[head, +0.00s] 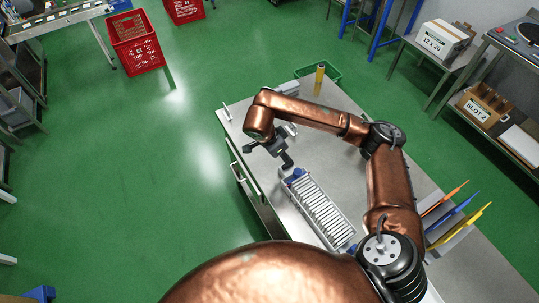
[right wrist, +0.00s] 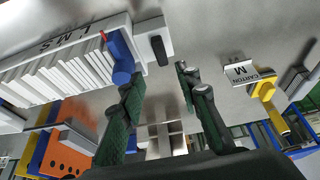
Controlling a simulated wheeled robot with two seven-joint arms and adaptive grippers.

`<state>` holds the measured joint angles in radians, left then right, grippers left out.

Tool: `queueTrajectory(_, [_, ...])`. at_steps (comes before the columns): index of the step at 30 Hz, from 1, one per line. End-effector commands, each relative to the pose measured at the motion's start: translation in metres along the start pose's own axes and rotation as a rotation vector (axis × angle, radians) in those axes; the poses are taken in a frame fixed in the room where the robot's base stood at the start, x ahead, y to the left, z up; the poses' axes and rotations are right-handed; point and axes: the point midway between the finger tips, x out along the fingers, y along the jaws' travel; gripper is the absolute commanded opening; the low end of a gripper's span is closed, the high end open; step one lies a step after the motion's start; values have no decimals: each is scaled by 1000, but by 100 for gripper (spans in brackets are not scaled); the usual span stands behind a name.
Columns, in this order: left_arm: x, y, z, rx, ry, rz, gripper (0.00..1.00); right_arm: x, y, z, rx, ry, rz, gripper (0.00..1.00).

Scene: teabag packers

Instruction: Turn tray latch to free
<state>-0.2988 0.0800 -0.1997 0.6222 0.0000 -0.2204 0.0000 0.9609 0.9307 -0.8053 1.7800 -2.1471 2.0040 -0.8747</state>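The white slotted tray (head: 322,213) lies on the grey metal table, with many narrow white slots along its length. A blue latch (head: 297,174) sits at its far end, and another blue part (head: 349,248) shows at its near end. My right gripper (head: 268,152) is just above the far end, its fingers apart and empty. In the right wrist view the blue latch (right wrist: 121,58) stands at the tray's end (right wrist: 60,50), beside the left finger of my right gripper (right wrist: 157,74). I cannot tell whether that finger touches it. My left gripper is not in view.
A yellow post (head: 319,80) and green bin (head: 322,75) are at the table's far end. Red crates (head: 135,42) stand on the floor.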

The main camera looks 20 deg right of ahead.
Motion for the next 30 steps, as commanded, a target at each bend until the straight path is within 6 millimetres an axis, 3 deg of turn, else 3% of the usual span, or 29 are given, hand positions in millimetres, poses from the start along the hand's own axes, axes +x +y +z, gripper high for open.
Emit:
queueTrajectory(15, [3,1,2,0,-2,1,40,66,-3,5,-9,-1,-1,30])
queueTrajectory(27, [3,1,4,0,-5,1,40,76,-2,3,-7,0,-2,30])
queueTrajectory(30, [3,1,4,0,-5,1,40,76,-2,3,-7,0,-2,24])
